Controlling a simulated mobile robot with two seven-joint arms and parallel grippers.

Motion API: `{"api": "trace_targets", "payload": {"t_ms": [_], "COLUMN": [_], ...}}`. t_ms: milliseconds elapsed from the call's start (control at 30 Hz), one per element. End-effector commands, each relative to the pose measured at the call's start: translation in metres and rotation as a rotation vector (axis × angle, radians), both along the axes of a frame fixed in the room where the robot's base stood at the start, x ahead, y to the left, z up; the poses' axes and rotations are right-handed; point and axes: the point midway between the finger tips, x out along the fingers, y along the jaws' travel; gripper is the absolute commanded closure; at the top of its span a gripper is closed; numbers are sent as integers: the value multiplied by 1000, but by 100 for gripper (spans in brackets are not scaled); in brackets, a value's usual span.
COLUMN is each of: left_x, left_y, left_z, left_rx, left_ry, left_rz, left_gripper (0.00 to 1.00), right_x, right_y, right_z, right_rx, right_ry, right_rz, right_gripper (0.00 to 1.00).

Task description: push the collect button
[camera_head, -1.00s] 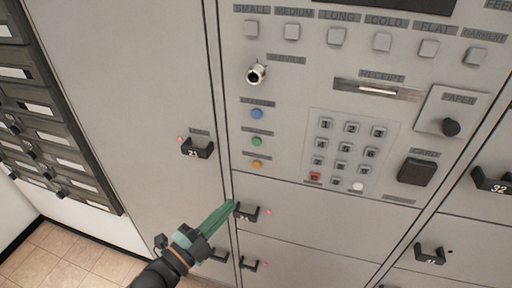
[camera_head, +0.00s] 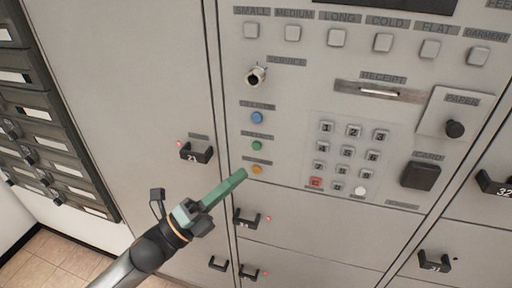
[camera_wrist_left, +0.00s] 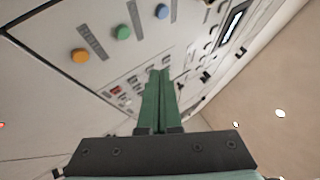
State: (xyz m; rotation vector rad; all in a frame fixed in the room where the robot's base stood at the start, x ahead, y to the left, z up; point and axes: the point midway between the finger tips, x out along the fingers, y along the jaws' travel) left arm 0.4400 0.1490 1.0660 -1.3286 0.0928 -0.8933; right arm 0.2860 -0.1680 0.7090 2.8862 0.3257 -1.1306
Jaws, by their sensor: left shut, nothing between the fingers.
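Three round buttons stand in a column on the grey locker panel: blue (camera_head: 257,118), green (camera_head: 257,146) and orange (camera_head: 257,170). Each has a small label above it, too blurred to tell surely which reads collect. My left gripper (camera_head: 242,174) has green fingers, shut and empty. In the head view its tips lie just left of the orange button, and I see no clear contact. The left wrist view also shows the orange (camera_wrist_left: 80,55), green (camera_wrist_left: 123,32) and blue (camera_wrist_left: 162,11) buttons, beyond and left of the fingertips (camera_wrist_left: 160,72). My right gripper is not in view.
Right of the buttons is a keypad (camera_head: 347,157) with a red key, then a dark card reader (camera_head: 421,176). Black locker handles stick out near the arm, one numbered 21 (camera_head: 196,153) and one below (camera_head: 246,220). A keyhole (camera_head: 256,76) sits above the buttons.

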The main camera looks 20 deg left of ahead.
Motion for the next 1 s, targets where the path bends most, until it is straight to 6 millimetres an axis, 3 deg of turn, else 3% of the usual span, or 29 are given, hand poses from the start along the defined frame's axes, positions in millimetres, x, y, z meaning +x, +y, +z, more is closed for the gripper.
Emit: {"api": "trace_targets", "payload": {"t_ms": [400,1000], "left_x": [54,64], "left_y": [-2,-2], "left_z": [-1,0], "left_rx": [1,-1], "left_ry": [-1,1], "left_rz": [0,0], "left_gripper": [100,100], "right_x": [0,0], "right_y": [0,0], "right_z": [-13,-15], "right_rx": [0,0], "right_ry": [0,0], "right_rz": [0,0], "right_gripper": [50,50]}}
